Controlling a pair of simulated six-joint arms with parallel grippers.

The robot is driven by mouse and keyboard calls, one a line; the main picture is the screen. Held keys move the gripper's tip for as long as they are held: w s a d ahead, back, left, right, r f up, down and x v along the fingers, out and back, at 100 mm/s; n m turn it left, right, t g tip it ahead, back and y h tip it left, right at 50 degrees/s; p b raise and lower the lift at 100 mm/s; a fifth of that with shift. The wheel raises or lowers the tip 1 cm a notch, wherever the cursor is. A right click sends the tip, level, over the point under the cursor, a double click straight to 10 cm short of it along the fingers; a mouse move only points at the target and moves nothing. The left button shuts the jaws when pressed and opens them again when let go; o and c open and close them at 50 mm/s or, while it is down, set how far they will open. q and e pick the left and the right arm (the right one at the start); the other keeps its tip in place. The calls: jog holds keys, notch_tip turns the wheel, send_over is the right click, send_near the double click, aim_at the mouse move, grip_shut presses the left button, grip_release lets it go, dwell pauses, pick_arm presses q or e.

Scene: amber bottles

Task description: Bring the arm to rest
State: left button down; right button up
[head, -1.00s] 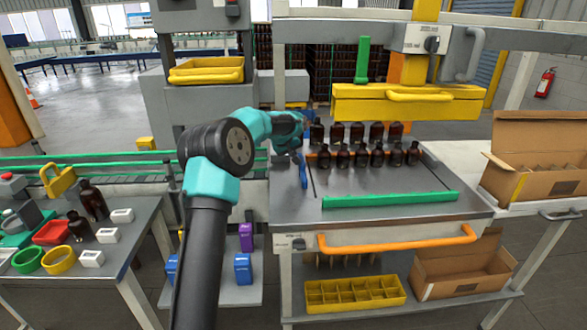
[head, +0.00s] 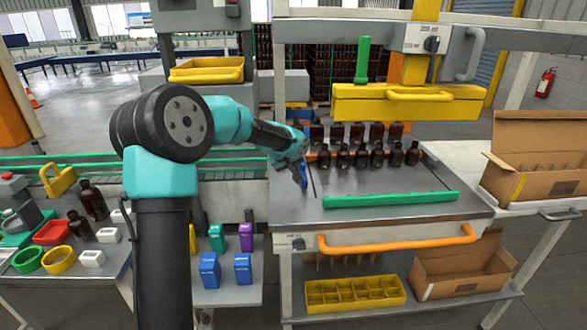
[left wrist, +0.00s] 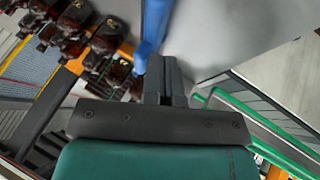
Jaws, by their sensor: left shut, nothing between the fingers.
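My left arm reaches in from the lower left in the head view. Its gripper (head: 299,164) is at the left edge of the grey worktop (head: 375,185), left of the amber bottles (head: 360,156). The bottles stand in rows at the back of the worktop. In the left wrist view the gripper's fingers (left wrist: 166,78) are together with nothing between them. A blue bar (left wrist: 153,32) shows right beside the fingertips; I cannot tell whether they touch. The bottles also show in the left wrist view (left wrist: 75,20), at the upper left. My right gripper is in neither view.
A green bar (head: 390,200) lies along the worktop's front, above an orange handle (head: 398,241). A yellow beam (head: 408,104) hangs over the bottles. An open carton (head: 540,165) stands at the right. A side table at the left holds rings (head: 59,260) and small items.

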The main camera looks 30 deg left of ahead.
pick_arm(q)
jog(key=shift+s+d, duration=0.35)
jog(key=shift+s, duration=0.2)
